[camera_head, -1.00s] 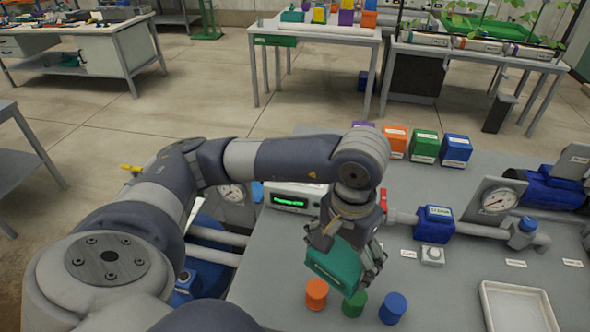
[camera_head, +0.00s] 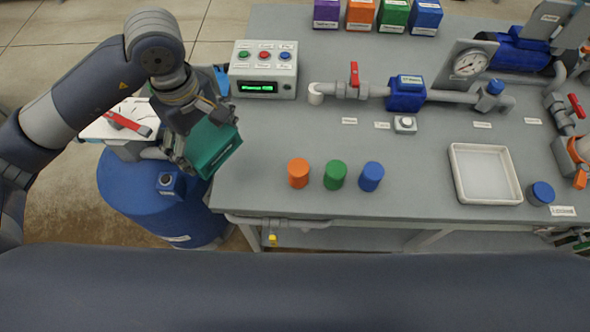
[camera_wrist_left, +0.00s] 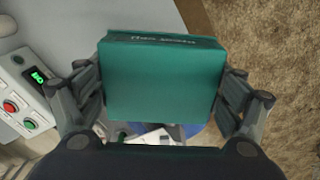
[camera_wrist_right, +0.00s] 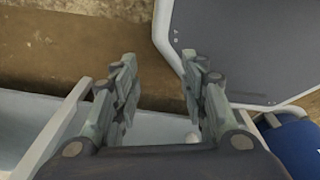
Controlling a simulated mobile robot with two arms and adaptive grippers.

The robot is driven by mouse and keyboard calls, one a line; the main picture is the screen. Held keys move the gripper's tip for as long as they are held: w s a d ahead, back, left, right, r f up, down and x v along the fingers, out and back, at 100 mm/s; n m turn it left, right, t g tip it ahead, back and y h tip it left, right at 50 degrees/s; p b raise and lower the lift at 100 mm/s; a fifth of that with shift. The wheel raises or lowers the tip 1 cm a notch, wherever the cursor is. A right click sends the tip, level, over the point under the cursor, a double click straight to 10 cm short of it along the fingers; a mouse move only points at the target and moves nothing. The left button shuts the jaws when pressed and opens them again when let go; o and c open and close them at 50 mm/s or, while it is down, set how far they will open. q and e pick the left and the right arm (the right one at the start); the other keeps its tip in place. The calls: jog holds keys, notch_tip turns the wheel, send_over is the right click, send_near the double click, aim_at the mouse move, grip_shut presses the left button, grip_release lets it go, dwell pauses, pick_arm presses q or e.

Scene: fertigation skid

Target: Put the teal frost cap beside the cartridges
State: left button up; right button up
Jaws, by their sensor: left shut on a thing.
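The teal frost cap (camera_head: 215,148), a box-like block with a label too blurred to read, is in my left gripper (camera_head: 196,140). It hangs tilted by the bench's left edge, near the blue barrel. In the left wrist view the teal block (camera_wrist_left: 160,78) sits between both fingers. A row of purple (camera_head: 326,14), orange (camera_head: 360,14), green (camera_head: 394,15) and blue (camera_head: 425,16) labelled boxes stands at the bench's back. Orange (camera_head: 298,173), green (camera_head: 335,175) and blue (camera_head: 371,176) cylinders stand near the front. I cannot tell which are the cartridges. My right gripper (camera_wrist_right: 158,88) is open and empty.
A control box (camera_head: 264,70) with buttons stands on the bench (camera_head: 270,135). A pipe with a red-handled valve (camera_head: 354,75) and a gauge (camera_head: 468,64) crosses the back. A white tray (camera_head: 486,201) lies at right. A blue barrel (camera_head: 150,205) stands left of the bench.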

pick_arm(q)
jog(key=n, duration=0.3)
jog(key=w+f+n, duration=0.1)
jog(key=shift+d, duration=0.4)
jog(key=n, duration=0.3)
jog(key=w+f+n, duration=0.1)
jog(key=shift+d+n, duration=0.25)
jog(key=shift+n, duration=0.05)
jog(key=n, duration=2.5)
send_over(245, 170)
notch_tip(245, 170, down, 7)
notch_tip(245, 170, down, 5)
jog(key=shift+f+p, duration=0.2)
jog(key=shift+p, duration=0.15)
notch_tip(245, 170, down, 4)
jog(key=shift+f+p, duration=0.1)
jog(key=shift+p, duration=0.2)
pick_arm(e)
jog(key=shift+w+d+r, duration=0.2)
jog(key=shift+d+r, duration=0.2)
jog(key=shift+r, duration=0.25)
